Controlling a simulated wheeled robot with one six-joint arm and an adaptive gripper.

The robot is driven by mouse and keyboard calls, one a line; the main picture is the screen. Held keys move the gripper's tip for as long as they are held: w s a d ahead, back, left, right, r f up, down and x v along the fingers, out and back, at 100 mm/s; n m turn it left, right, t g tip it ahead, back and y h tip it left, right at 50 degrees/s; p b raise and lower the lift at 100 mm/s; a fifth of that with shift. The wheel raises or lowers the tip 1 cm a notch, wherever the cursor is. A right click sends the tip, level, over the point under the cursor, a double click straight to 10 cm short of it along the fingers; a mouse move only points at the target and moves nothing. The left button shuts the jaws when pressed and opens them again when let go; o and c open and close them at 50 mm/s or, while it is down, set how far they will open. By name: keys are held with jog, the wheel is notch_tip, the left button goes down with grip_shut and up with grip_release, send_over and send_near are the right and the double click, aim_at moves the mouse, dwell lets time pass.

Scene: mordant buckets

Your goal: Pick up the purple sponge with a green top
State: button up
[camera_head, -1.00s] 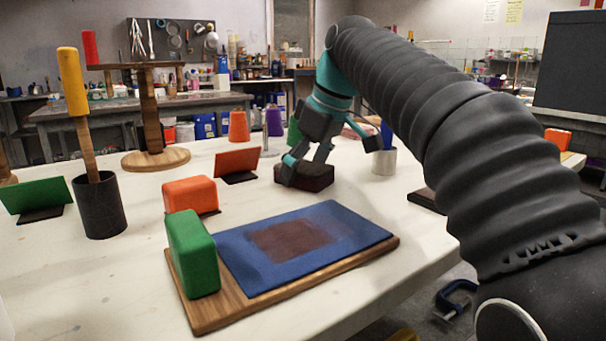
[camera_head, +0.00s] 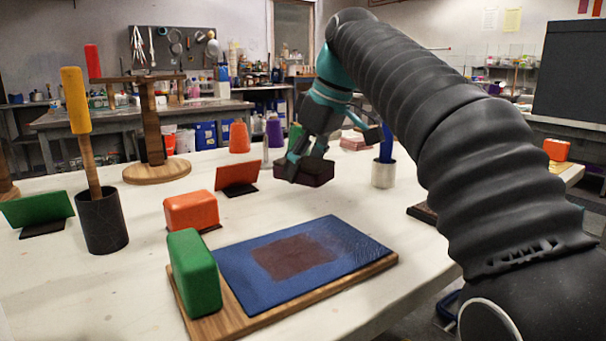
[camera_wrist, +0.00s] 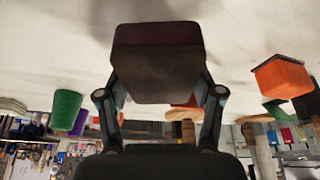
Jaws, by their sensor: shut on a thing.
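My gripper (camera_head: 304,163) is shut on a dark purple-brown block (camera_head: 314,174), beyond the blue mat. In the wrist view the block (camera_wrist: 158,75) sits between the two fingers, with a dark purple band along one edge and a brownish face. No green top shows on it in either view; part of its upper side is hidden by the fingers. The block appears to be just above the white table.
A wooden board (camera_head: 236,320) holds a blue mat (camera_head: 345,245) and a green block (camera_head: 194,272). An orange block (camera_head: 190,210), a black cup (camera_head: 101,222) with a yellow-handled tool, and a white cup (camera_head: 383,174) stand around. Table between mat and gripper is clear.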

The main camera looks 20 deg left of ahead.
jog(key=w+d+r+p, duration=0.1)
jog(key=d+r+p, duration=0.1)
jog(key=d+r, duration=0.6)
jog(key=d, duration=0.3)
jog(key=shift+w+d, duration=0.15)
jog(key=shift+d, duration=0.2)
jog(key=shift+c, duration=1.4)
